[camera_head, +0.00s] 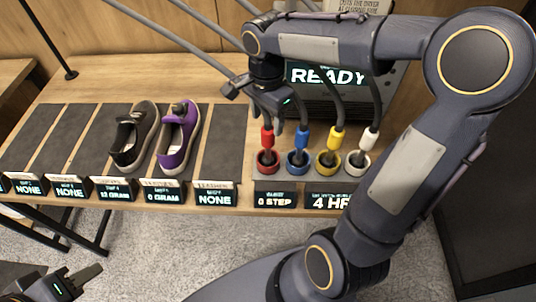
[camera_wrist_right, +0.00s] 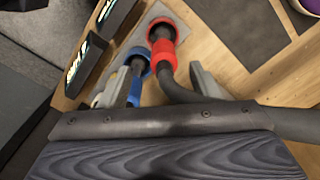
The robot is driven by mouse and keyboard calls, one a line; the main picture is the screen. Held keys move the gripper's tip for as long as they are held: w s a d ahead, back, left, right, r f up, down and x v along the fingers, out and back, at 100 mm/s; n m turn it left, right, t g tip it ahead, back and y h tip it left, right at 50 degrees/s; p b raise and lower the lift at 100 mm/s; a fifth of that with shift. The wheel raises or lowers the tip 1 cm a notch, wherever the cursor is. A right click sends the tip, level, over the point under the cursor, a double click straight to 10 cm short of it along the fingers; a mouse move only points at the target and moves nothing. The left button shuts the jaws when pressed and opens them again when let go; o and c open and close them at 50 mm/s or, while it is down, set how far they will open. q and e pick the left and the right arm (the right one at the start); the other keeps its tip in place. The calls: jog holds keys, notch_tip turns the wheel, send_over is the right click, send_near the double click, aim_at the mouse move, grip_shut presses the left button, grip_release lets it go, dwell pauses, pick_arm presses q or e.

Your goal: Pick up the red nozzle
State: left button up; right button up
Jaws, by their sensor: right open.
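The red nozzle (camera_head: 267,138) stands upright in its red-rimmed holder (camera_head: 267,162) at the left end of a row of nozzles. In the right wrist view the red nozzle (camera_wrist_right: 163,50) lies ahead of my fingers, with its dark hose curving between them. My right gripper (camera_head: 279,118) is open, just above and behind the red nozzle; its fingers also frame the hose in the right wrist view (camera_wrist_right: 165,82). My left gripper (camera_head: 80,284) is low at the bottom left, away from the table and partly cut off, so its jaw opening is unclear.
Blue (camera_head: 302,138), yellow (camera_head: 336,138) and white (camera_head: 369,138) nozzles stand to the right, with hoses rising behind. The blue one is close to a right finger. A black shoe (camera_head: 133,138) and a purple shoe (camera_head: 179,140) lie on dark mats. A READY screen (camera_head: 325,76) stands behind.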

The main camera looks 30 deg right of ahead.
aim_at(268, 134)
jog(key=f, duration=0.2)
jog(key=f+p, duration=0.1)
jog(key=f, duration=0.4)
jog(key=shift+w+d+f, duration=0.3)
jog(key=shift+w, duration=0.05)
grip_shut()
